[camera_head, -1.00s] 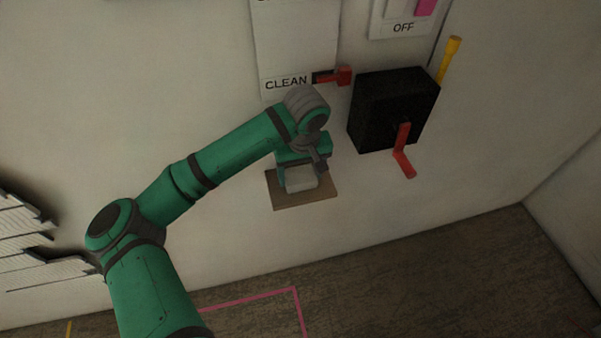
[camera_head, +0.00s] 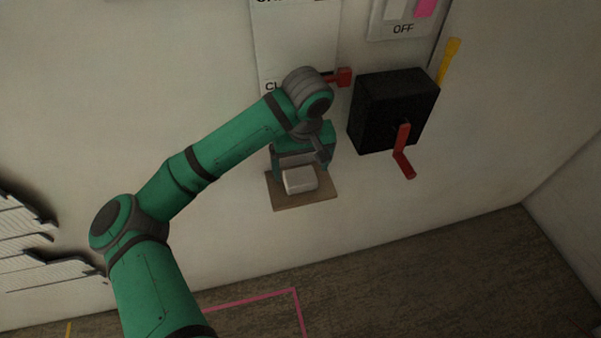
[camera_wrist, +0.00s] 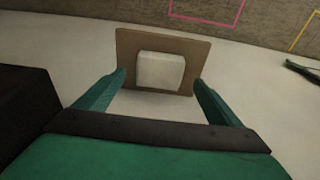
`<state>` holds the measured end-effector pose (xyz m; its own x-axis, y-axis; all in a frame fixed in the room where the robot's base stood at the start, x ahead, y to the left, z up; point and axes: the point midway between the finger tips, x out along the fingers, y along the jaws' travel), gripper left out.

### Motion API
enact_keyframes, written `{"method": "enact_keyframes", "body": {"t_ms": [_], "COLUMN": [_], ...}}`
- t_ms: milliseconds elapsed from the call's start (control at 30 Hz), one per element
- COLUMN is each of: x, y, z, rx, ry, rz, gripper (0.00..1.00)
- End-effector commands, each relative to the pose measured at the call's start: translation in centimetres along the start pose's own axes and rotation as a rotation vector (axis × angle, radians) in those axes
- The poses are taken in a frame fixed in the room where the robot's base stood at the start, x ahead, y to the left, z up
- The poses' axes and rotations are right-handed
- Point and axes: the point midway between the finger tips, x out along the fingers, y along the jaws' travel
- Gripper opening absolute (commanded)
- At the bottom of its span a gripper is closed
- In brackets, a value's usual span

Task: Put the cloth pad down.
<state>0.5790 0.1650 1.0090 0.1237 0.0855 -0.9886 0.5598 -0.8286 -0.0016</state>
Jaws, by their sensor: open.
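The cloth pad (camera_head: 299,180) is a small white block resting on a brown shelf (camera_head: 290,203) on the wall. In the wrist view the cloth pad (camera_wrist: 160,71) lies on the brown board (camera_wrist: 127,45), beyond my fingertips. My gripper (camera_head: 302,165) is just above and behind the pad in the head view. In the wrist view my gripper (camera_wrist: 160,82) has its two green fingers spread wide, one on each side of the pad's line, with nothing between them. The fingers look clear of the pad.
A black box (camera_head: 392,110) with a red crank (camera_head: 403,155) juts from the wall to the right. A red handle (camera_head: 343,77) sticks out above my gripper, by a white panel (camera_head: 295,45). Grey slatted reliefs (camera_head: 22,240) are at the left. The wall below the shelf is bare.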

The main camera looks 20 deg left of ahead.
Motion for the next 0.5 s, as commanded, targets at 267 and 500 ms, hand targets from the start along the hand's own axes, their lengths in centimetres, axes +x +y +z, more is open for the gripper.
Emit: {"method": "enact_keyframes", "body": {"t_ms": [267,500], "x": [-5.5,-7.6], "y": [0.1,0.0], "z": [0.0,0.0], "rx": [0.003,0.001], "ry": [0.002,0.002], "rz": [0.000,-0.001], "gripper": [0.88,0.88]}}
